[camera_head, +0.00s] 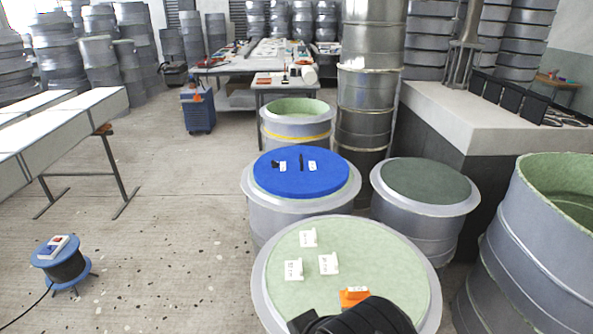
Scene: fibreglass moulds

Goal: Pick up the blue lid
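The blue lid (325,183) is a flat round disc. It lies on top of a grey flanged cylinder (262,215) in the middle of the view. Small white labels (312,166) and dark narrow pieces (301,161) sit on the lid. A black rounded part at the bottom edge, in front of the nearest mould, looks like part of my arm. My gripper's fingers cannot be made out, and I cannot tell whether the gripper is in view behind it.
The nearest mould (385,250) has a pale green top with several white tags and an orange piece (353,297). A dark-topped mould (432,182) stands to the right, a tall open one (535,260) at far right. A cable reel (64,262) stands left. Floor at left centre is clear.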

